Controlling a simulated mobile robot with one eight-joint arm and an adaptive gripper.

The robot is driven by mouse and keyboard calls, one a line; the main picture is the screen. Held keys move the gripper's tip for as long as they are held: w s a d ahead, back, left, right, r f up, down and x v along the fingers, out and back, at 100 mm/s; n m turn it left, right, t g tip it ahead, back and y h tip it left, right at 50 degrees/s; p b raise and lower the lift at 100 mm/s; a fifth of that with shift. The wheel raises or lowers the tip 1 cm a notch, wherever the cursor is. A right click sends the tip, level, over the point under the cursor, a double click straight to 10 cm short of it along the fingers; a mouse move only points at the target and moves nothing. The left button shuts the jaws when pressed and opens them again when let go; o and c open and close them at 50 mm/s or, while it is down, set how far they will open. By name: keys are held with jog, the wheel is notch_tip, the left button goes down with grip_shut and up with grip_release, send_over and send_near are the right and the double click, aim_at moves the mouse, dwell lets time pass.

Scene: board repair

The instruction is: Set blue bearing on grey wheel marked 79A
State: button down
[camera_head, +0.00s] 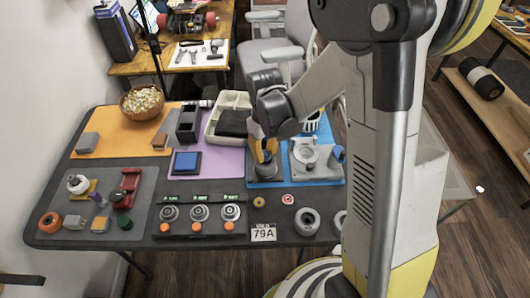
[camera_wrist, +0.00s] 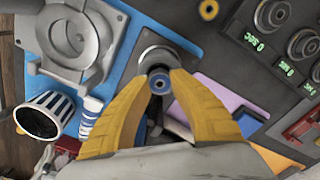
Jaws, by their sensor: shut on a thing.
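My gripper (camera_wrist: 161,78) is shut on the blue bearing (camera_wrist: 159,84), a small ring with a blue face between the yellow fingertips. In the head view my gripper (camera_head: 265,155) points down over a dark square stand (camera_head: 266,173) on the blue mat; the bearing is hidden there. The wrist view shows a round grey part of the stand (camera_wrist: 158,54) right by the bearing; I cannot tell whether they touch. A grey wheel (camera_head: 307,222) lies at the table's front, right of a white card marked 79A (camera_head: 263,233). Another grey wheel (camera_head: 339,222) is partly hidden by my arm.
A yellow bearing (camera_head: 259,202) and a red one (camera_head: 288,199) lie behind the card. A dial panel (camera_head: 200,218) stands to the left. A grey press-like fixture (camera_head: 312,156) is beside the stand. A blue-striped cup (camera_wrist: 42,115) shows in the wrist view.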

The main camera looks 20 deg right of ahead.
jog(key=shift+f, duration=0.2)
dwell(0.5)
jog(key=shift+f+b, duration=0.35)
jog(key=shift+b, duration=0.15)
jog(key=shift+f+b, duration=0.35)
jog(key=shift+b, duration=0.15)
dwell(1.3)
jog(key=c, duration=0.7)
grip_release()
jog(key=shift+c, duration=0.2)
jog(key=shift+r, duration=0.15)
jog(key=shift+r+p, duration=2.6)
jog(key=shift+r, duration=0.8)
